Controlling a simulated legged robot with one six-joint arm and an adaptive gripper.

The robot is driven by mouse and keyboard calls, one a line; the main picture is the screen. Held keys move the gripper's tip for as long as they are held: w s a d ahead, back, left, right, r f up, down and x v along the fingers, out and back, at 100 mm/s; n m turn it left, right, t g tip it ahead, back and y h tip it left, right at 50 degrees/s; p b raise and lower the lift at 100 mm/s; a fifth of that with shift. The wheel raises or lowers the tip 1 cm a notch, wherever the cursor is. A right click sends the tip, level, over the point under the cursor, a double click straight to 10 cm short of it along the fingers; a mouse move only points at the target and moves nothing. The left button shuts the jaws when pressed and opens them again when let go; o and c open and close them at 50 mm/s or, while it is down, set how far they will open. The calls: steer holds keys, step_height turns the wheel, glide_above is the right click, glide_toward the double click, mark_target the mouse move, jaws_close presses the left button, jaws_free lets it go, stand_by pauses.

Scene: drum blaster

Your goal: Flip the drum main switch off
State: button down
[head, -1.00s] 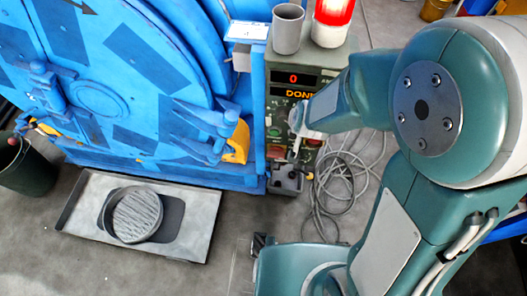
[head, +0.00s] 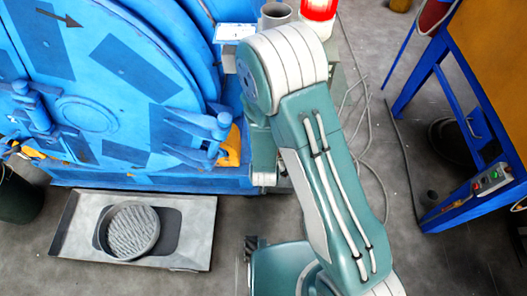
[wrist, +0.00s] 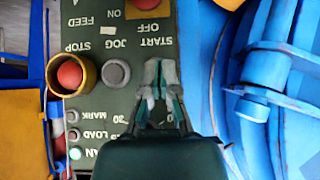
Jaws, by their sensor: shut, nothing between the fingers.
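The green control panel (wrist: 108,52) fills the middle of the wrist view, with its labels upside down. A yellow plate (wrist: 146,12) with a partly cut-off red part lies at the top edge, near the OFF and ON labels; it looks like the main switch, but its position cannot be read. My gripper (wrist: 161,66) is shut and empty in front of the panel, over the START area and below the OFF label in the picture. Whether it touches the panel cannot be told. In the head view my arm hides the panel front and the gripper.
A red stop button (wrist: 69,74) in a yellow collar and a grey button (wrist: 116,72) are left of my gripper. The blue drum machine (head: 110,80) stands left of my arm. A tray (head: 185,232) lies on the floor. A blue-framed table (head: 440,75) stands right; cables lie between.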

steer(key=shift+d, duration=0.15)
steer(key=x, duration=1)
steer(key=shift+w+f, duration=0.1)
steer(key=shift+f, duration=0.15)
steer(key=shift+a+f, duration=0.2)
steer(key=shift+f, duration=0.9)
steer(key=shift+a+f, duration=0.1)
steer(key=shift+f, duration=0.55)
steer(key=shift+a+f+h, duration=0.1)
steer(key=shift+a+h, duration=0.1)
steer(key=shift+h, duration=0.1)
steer(key=shift+d+n, duration=0.15)
steer(key=shift+n, duration=0.15)
